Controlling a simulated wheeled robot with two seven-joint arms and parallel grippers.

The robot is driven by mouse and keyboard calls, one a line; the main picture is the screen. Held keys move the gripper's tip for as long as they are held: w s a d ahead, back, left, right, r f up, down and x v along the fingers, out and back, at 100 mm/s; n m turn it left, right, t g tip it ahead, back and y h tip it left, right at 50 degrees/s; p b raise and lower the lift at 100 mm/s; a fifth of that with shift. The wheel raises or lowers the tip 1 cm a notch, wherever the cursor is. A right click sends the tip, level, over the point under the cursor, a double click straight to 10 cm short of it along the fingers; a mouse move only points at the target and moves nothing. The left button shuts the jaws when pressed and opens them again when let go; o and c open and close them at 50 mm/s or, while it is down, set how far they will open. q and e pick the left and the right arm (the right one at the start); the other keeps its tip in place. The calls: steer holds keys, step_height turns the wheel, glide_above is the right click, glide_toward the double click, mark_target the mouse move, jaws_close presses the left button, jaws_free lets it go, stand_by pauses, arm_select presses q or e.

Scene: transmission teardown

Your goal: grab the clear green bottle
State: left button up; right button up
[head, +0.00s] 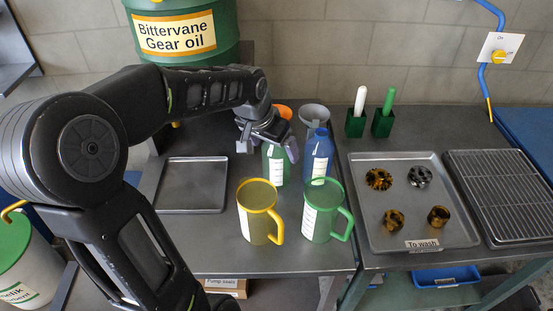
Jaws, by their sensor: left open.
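The clear green bottle (275,168), with a white label, stands upright on the metal bench. My left gripper (268,148) is open at the top of this bottle, with one finger to the left of it and one to the right. The gripper hides the bottle's top, and I cannot tell whether it touches the bottle. My right gripper is not in view.
A blue bottle (318,158) stands close on the right, with a grey funnel (313,113) behind. A yellow jug (258,215) and a green jug (318,213) stand in front. An empty tray (192,186) lies left; the "To wash" tray (408,229) holds several metal parts.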

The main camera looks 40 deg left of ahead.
arm_select(q)
steer(key=x, duration=0.4)
steer(key=shift+p, duration=0.3)
steer(key=shift+r, duration=0.1)
steer(key=c, duration=1.4)
step_height(320, 180, up, 10)
steer(key=shift+b, duration=0.65)
